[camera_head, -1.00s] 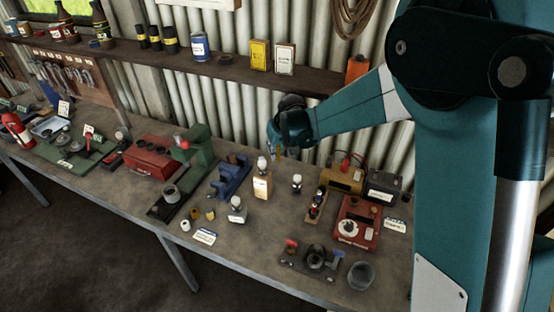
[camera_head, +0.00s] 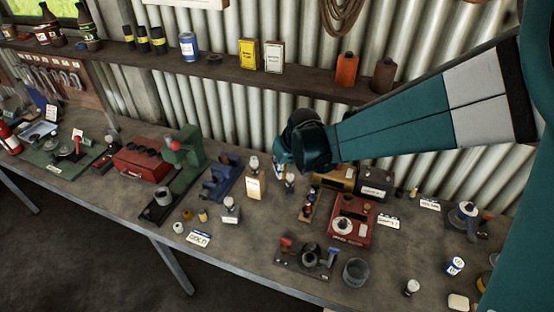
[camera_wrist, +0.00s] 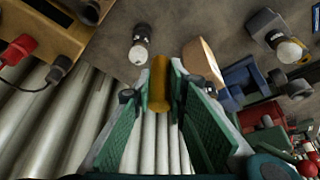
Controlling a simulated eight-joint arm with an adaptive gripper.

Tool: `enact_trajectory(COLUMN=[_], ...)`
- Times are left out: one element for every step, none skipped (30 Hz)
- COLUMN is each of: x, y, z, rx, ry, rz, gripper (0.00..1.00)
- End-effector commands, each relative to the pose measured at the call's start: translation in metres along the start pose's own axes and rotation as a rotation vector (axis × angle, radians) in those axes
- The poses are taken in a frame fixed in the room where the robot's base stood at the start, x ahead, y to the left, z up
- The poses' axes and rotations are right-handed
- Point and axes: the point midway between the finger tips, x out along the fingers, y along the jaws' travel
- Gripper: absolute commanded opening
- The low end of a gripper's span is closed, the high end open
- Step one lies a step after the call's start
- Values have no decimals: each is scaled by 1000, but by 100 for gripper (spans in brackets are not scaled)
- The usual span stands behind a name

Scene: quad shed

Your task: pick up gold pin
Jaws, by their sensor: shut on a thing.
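The gold pin (camera_wrist: 159,84) is a small yellow-gold cylinder in the wrist view. It stands between the two green fingers of my gripper (camera_wrist: 161,98), which is shut on it. The pin cannot be made out clearly there. A small dark bottle with a pale cap (camera_wrist: 140,45) is close beyond the pin in the wrist view.
The workbench (camera_head: 130,209) is crowded. A blue vise (camera_head: 222,180) and green press (camera_head: 188,150) stand left of my gripper, a red box (camera_head: 351,222) to its right. A corrugated wall and a shelf (camera_head: 225,72) are behind. Small gold cylinders (camera_head: 202,215) stand near a label card (camera_head: 198,238).

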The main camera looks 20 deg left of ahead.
Motion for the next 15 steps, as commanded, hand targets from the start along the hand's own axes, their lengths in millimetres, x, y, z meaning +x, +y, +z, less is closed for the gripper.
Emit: enact_trajectory(x=[-4,-6,-8,-9,-11,-13,-14,-15,-16,-17,-18,-18,-19,-19,-20], y=[0,0,0,0,0,0,0,0,0,0,0,0,0,0,0], z=[8,12,17,20,24,28,30,33,35,37,39,40,42,43,44], rx=[1,1,1,1,1,1,1,0,0,0,0,0,0,0,0], ry=[0,0,0,0,0,0,0,0,0,0,0,0,0,0,0], rz=[0,0,0,0,0,0,0,0,0,0,0,0,0,0,0], gripper=[0,0,0,0,0,0,0,0,0,0,0,0,0,0,0])
